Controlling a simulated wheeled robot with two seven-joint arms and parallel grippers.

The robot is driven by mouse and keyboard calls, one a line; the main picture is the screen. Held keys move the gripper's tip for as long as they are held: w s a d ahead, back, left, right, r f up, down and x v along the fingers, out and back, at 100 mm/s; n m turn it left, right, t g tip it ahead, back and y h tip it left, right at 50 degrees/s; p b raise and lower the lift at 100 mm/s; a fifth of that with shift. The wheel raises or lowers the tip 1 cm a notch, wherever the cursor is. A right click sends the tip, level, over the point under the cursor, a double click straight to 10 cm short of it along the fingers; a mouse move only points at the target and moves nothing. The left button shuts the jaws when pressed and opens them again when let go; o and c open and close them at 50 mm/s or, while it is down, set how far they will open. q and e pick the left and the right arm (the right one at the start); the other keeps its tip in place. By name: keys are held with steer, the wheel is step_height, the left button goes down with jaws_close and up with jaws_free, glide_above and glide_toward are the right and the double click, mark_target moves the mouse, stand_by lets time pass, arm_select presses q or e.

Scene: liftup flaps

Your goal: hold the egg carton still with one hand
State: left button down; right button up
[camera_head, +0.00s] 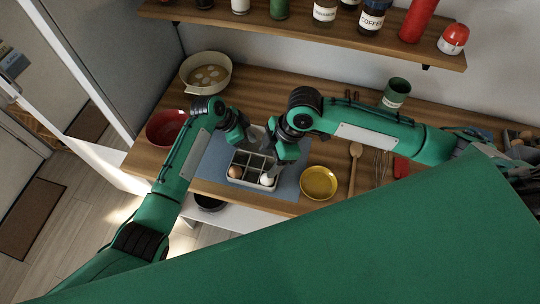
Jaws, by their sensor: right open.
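The egg carton (230,181), a pale tray with square compartments, sits on a blue-grey mat (212,162) on the wooden counter. A brown egg (236,172) is in its near-left compartment. A white egg (267,180) is at its near-right corner. My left gripper (252,142) is at the carton's far side; whether it touches the carton or is shut is too small to tell. My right gripper (272,166) is open, pointing down over the carton's right side just above the white egg. The arms hide the carton's far right part.
A yellow bowl (319,183), wooden spoon (354,160) and whisk (380,166) lie right of the mat. A red bowl (165,128) and a cream pan (206,73) stand left. A shelf (300,32) with jars overhangs the back.

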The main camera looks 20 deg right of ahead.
arm_select(q)
steer(key=shift+a, duration=0.1)
steer(key=shift+r+p, duration=0.6)
steer(key=shift+p, duration=0.05)
steer(key=shift+r+p, duration=1.8)
steer(key=shift+r, duration=0.6)
steer(key=shift+w+a+r, duration=0.1)
steer(key=shift+a+r, duration=0.05)
steer(key=shift+r, duration=0.15)
steer(key=b+v, duration=0.4)
steer(key=v, duration=0.9)
